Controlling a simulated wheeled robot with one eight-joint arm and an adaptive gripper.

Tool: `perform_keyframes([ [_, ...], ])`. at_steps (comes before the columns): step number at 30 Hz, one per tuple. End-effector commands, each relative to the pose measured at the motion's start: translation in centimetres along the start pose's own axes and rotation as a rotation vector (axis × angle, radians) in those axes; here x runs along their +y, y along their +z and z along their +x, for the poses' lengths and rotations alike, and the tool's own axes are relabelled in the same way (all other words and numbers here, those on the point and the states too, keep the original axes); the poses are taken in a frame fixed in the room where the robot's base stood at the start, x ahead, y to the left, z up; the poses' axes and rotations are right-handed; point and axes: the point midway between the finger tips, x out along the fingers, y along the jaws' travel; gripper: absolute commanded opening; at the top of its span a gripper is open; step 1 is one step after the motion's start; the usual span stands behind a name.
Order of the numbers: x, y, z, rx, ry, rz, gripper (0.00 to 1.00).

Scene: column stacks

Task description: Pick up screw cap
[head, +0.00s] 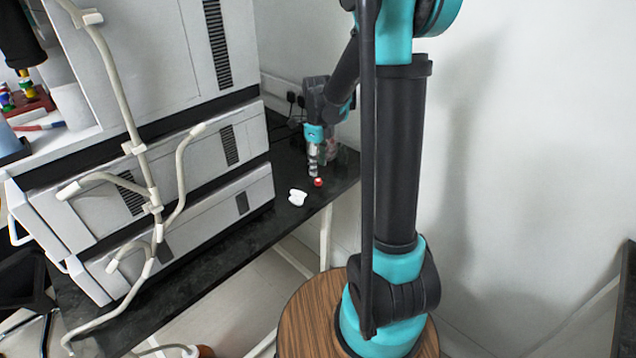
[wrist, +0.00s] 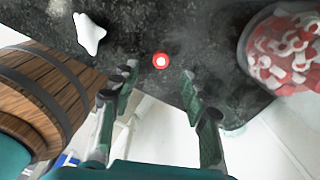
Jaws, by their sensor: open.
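The screw cap (head: 318,182) is a small red round piece with a white centre. It lies on the dark speckled bench top (head: 258,232), near its right end. In the wrist view the screw cap (wrist: 161,61) is beyond my fingertips, roughly centred between the two fingers. My gripper (head: 314,165) points down above the bench close to the cap. In the wrist view my gripper (wrist: 158,82) is open with nothing between the fingers, and the cap is apart from them.
A white piece (head: 298,197) lies left of the cap. A clear jar (wrist: 290,52) of red and white pieces stands to the right in the wrist view. Stacked grey instruments (head: 180,190) with pale tubing fill the left. A white wall is at right.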

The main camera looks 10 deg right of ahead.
Motion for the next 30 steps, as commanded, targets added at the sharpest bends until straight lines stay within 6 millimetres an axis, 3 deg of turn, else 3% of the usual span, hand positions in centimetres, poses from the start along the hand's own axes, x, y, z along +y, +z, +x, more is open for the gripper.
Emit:
perform_keyframes([
  [5,-0.1,0.0,1.0,0.0,0.0,0.0,0.45],
  [15,-0.2,0.1,5.2,0.0,0.0,0.0,0.45],
  [24,-0.2,0.1,5.7,0.0,0.0,0.0,0.45],
  [30,-0.2,0.1,5.6,0.0,0.0,0.0,0.21],
])
